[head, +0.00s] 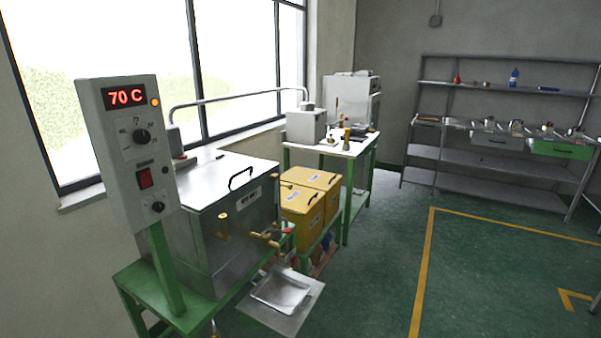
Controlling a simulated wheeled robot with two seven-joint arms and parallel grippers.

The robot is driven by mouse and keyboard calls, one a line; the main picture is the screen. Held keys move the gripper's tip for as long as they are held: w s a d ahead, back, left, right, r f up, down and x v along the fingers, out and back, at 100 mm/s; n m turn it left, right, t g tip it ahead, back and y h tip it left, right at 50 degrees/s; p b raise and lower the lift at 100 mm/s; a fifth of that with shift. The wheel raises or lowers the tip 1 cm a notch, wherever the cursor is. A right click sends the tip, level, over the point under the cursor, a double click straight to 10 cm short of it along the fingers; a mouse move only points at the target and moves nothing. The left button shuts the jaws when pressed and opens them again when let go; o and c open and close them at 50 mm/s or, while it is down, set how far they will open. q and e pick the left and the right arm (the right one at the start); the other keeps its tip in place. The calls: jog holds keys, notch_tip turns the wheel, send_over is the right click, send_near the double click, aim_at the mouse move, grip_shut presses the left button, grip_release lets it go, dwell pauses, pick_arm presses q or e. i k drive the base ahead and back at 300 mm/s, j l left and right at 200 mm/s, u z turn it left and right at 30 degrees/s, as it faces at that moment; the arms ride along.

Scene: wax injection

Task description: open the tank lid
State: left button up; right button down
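The tank (235,238) is a steel box on a green stand at the left. Its flat steel lid (205,180) lies shut on top. A black handle (240,178) stands on the lid near its front right edge. Brass taps with a red part stick out from the tank's front, low on the right. Neither of my grippers shows in the head view.
A grey control box (128,150) reading 70 C stands on a green post before the tank's left side. Yellow boxes (303,203) and a white-topped bench (345,148) stand beyond. A metal tray (281,292) sits low in front. Green floor is open at right.

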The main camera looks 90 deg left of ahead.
aim_at(199, 189)
jog(key=i+j+u, duration=0.2)
jog(key=u, duration=0.25)
jog(key=i+j+u, duration=0.1)
jog(key=i+u, duration=0.15)
jog(key=u, duration=0.2)
jog(key=i+u, duration=0.25)
jog(key=u, duration=0.2)
jog(key=i+u, duration=0.25)
jog(key=u, duration=0.2)
jog(key=i+l+u, duration=0.1)
jog(key=u, duration=0.35)
jog(key=i+l+u, duration=0.25)
jog(key=u, duration=0.2)
jog(key=i+u, duration=0.2)
jog(key=u, duration=0.3)
jog(key=i+l+u, duration=0.15)
jog(key=u, duration=0.35)
jog(key=i+l+u, duration=0.15)
jog(key=u, duration=0.35)
jog(key=i+l+u, duration=0.2)
jog(key=u, duration=0.25)
jog(key=k+l, duration=0.05)
